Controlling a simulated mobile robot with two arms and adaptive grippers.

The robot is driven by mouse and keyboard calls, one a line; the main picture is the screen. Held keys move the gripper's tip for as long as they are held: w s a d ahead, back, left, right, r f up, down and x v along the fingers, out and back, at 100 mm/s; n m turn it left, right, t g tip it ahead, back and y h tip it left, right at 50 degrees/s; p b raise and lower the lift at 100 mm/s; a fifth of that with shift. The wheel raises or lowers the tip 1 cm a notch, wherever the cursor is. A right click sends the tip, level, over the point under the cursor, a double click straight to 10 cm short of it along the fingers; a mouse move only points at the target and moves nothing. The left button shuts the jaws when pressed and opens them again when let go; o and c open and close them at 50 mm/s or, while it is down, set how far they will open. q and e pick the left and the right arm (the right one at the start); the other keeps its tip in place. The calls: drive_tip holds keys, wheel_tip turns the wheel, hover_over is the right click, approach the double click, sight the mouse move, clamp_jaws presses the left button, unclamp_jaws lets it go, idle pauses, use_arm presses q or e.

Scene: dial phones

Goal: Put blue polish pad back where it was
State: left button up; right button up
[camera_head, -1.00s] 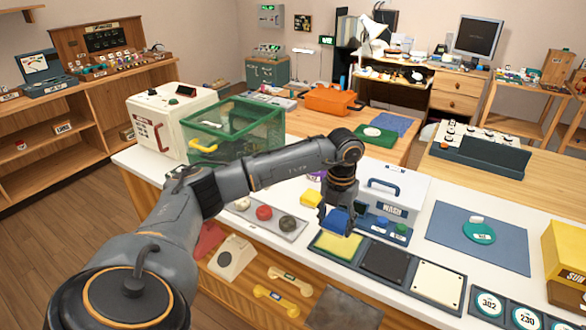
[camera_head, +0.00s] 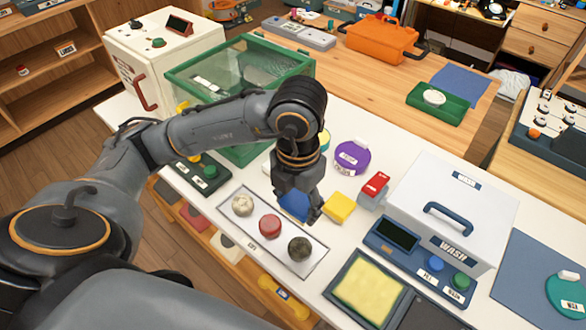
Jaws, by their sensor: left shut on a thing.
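A blue polish pad (camera_head: 293,206) is at the fingers of my left gripper (camera_head: 301,214), which is shut on it. The gripper points down over the white counter, just behind the tray of round pieces and left of a yellow pad (camera_head: 339,207). The fingers and arm hide part of the blue pad, and I cannot tell whether it touches the counter. A red pad (camera_head: 374,188) stands right of the yellow one. My right gripper is not in view.
A white tray (camera_head: 262,236) holds three round pieces in front. The white WASH box (camera_head: 456,205) stands right, a green-framed clear case (camera_head: 240,85) behind my arm. A purple round container (camera_head: 351,157) stands behind the yellow pad. A yellow pad tray (camera_head: 366,289) lies front right.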

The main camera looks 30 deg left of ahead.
use_arm(q)
drive_tip(key=shift+a, duration=0.1)
drive_tip(key=w+a+f, duration=0.1)
drive_tip(key=w+f, duration=0.1)
drive_tip(key=w, duration=0.1)
drive_tip(key=w+a+f+p, duration=0.1)
drive_tip(key=w+a+f, duration=0.1)
drive_tip(key=w+f, duration=0.1)
drive_tip(key=w+a+f, duration=0.2)
drive_tip(key=w+f, duration=0.1)
drive_tip(key=w, duration=0.2)
drive_tip(key=shift+w+f+p, duration=0.1)
drive_tip(key=shift+f+p, duration=0.1)
drive_tip(key=shift+p, duration=0.1)
drive_tip(key=shift+w+f, duration=0.35)
drive_tip(key=shift+f, duration=0.05)
wheel_tip(320, 180, down, 3)
drive_tip(key=shift+w+a, duration=0.15)
drive_tip(key=shift+f, duration=0.3)
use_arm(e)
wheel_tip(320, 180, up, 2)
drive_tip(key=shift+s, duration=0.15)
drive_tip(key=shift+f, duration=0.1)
